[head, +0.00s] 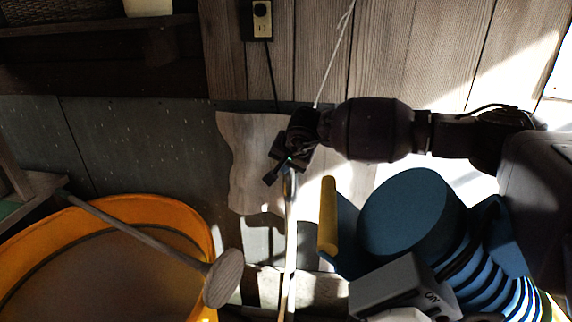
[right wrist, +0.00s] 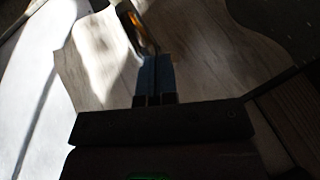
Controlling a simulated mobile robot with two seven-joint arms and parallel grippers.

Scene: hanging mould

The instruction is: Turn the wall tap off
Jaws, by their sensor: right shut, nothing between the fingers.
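My right gripper (head: 274,170) reaches in from the right in the head view. It is shut and empty, in front of a pale, wavy-edged wooden panel on the wall. Its closed fingers also show in the right wrist view (right wrist: 155,78). A thin pale upright pipe or pole (head: 291,240) rises to just below the gripper. The wall tap cannot be made out clearly; it may be hidden behind the gripper. I cannot tell whether the gripper touches the pipe. A small orange part (right wrist: 134,19) shows beyond the fingertips in the right wrist view. My left gripper is not in view.
An orange tub (head: 150,208) stands at lower left, with a long-handled wooden tool (head: 224,279) across it. A blue ribbed object (head: 410,215), a yellow bar (head: 328,217) and a grey box (head: 392,288) crowd the lower right. A wall socket (head: 262,20) is above.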

